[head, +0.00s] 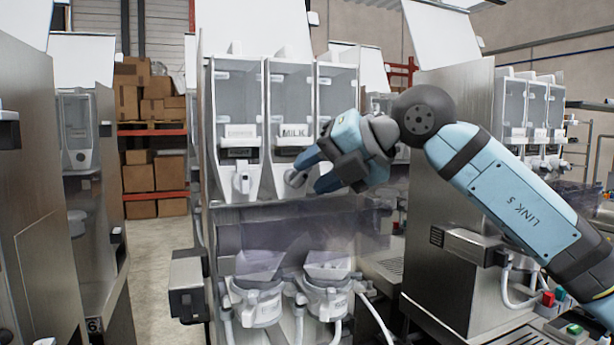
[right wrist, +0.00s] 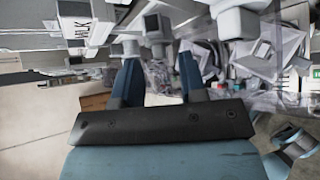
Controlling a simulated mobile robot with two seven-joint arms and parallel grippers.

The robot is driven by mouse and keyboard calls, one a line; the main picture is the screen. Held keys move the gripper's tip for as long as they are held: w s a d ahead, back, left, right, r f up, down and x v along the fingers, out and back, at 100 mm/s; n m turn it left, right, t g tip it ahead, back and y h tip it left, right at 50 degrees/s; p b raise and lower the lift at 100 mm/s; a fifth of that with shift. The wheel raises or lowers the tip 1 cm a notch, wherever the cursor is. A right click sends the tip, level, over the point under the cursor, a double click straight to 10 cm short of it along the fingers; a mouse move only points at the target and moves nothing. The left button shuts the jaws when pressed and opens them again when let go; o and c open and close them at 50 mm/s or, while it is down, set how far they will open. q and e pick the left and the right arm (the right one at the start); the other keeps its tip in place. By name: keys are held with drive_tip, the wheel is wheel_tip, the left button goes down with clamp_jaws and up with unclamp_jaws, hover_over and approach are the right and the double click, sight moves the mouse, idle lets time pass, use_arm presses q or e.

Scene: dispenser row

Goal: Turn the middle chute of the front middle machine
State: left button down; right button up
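The front middle machine (head: 228,115) has a row of three clear canisters. The fingers also show apart in the right wrist view (right wrist: 160,75). Whether they touch the chute I cannot tell. My left gripper is not in view.
The left canister's chute (head: 242,179) is close by on the left. My right gripper and arm hide the lower right canister. Below are a translucent splash panel (head: 300,235) and two mixing bowls (head: 258,300). Other machines stand left (head: 40,200) and right (head: 455,220).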

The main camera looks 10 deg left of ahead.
drive_tip(key=shift+x, duration=1.05)
drive_tip(key=c, duration=0.6)
